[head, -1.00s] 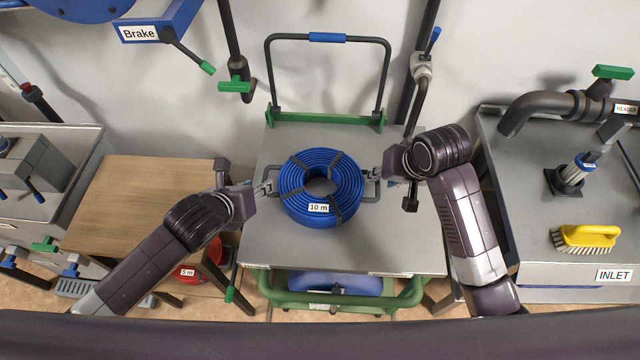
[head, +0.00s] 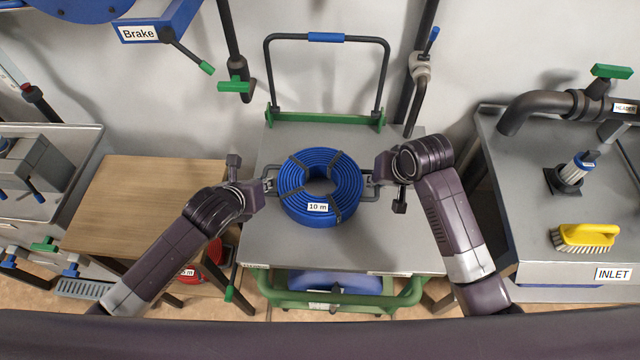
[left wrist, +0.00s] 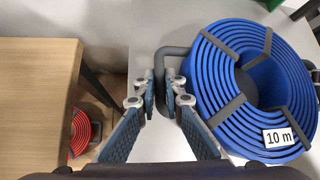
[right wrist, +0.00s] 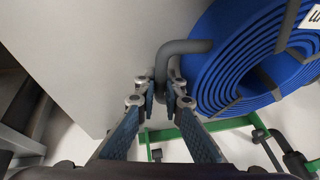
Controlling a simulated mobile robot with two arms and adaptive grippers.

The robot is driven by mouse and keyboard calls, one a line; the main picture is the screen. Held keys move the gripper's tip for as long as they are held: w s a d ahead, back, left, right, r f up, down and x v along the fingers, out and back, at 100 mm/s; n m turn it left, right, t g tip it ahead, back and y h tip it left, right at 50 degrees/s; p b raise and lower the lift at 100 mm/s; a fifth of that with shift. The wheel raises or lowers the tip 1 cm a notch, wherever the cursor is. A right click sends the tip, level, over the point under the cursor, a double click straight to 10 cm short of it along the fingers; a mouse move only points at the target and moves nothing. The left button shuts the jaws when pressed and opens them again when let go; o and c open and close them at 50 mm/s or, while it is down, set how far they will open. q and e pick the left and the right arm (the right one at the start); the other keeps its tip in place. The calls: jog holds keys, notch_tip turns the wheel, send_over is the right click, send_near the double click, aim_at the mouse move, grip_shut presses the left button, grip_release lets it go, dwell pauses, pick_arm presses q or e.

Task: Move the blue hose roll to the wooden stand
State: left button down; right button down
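The blue hose roll (head: 293,205), labelled "10 m", lies flat on a grey-topped cart with dark grey straps and a grey loop handle at each side. The wooden stand (head: 135,205) is left of the cart, its top bare. My left gripper (head: 270,185) is shut on the left handle; in the left wrist view its fingers (left wrist: 164,85) sit either side of the handle bar beside the roll (left wrist: 215,85). My right gripper (head: 369,181) is shut on the right handle; in the right wrist view its fingers (right wrist: 162,84) flank that bar beside the roll (right wrist: 225,60).
The cart top (head: 300,250) has a green base and a tall push bar (head: 327,38) behind. A red hose roll (left wrist: 80,132) is low under the wooden stand. At right, a metal bench (head: 540,210) carries a pipe and a yellow brush (head: 585,235). A brake lever (head: 190,55) hangs upper left.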

pick_arm(q)
jog(key=shift+r, duration=0.1)
pick_arm(e)
jog(key=shift+r, duration=0.15)
dwell(0.5)
